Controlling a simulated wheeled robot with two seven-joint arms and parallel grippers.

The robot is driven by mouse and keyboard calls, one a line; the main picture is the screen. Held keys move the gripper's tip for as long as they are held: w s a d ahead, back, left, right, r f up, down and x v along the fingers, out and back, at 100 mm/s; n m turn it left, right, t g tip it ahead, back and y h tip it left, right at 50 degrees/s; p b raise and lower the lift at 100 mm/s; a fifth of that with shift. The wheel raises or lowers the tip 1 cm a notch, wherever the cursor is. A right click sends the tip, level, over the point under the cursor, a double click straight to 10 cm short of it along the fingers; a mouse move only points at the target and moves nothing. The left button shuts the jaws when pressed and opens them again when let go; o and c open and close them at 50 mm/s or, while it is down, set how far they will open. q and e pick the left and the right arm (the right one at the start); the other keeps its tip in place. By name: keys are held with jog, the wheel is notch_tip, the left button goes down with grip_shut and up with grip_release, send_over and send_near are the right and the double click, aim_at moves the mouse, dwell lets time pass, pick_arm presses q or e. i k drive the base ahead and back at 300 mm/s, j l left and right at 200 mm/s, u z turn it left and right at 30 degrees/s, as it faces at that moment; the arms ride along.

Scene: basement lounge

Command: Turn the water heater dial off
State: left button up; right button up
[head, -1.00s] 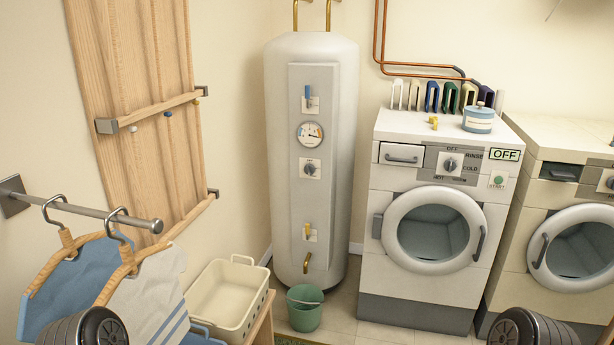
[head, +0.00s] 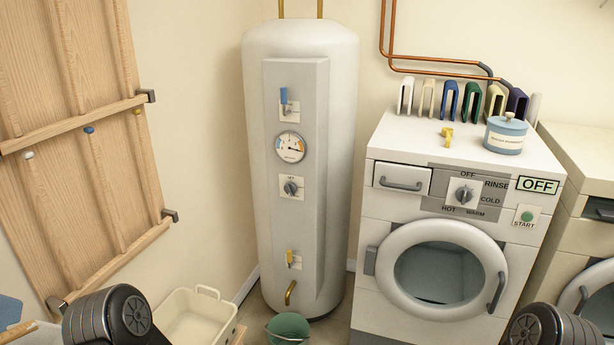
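The water heater (head: 345,120) is a tall white cylinder standing against the back wall, left of the washing machine. Its front panel carries a grey dial (head: 291,187) on a white plate, below a round gauge (head: 290,147). A blue-handled lever (head: 284,100) sits above the gauge, and a yellow-handled valve (head: 290,259) sits low on the panel. The dial's plate lettering is too small to read surely. Dark rounded parts of my arms show at the bottom left and bottom right. My grippers are not in view, and nothing of mine touches the heater.
A washing machine (head: 380,243) with its own knob and an OFF sign stands right of the heater. A white basket (head: 196,325) and green bucket (head: 288,330) sit low in front. A wooden rack (head: 75,130) hangs on the left wall.

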aim_at(290, 188)
jog(key=i+j, duration=0.1)
jog(key=i, duration=0.5)
jog(key=i+j, duration=0.1)
jog(key=i, duration=0.5)
jog(key=i+j, duration=0.2)
jog(key=j, duration=0.2)
jog(key=j+u, duration=0.05)
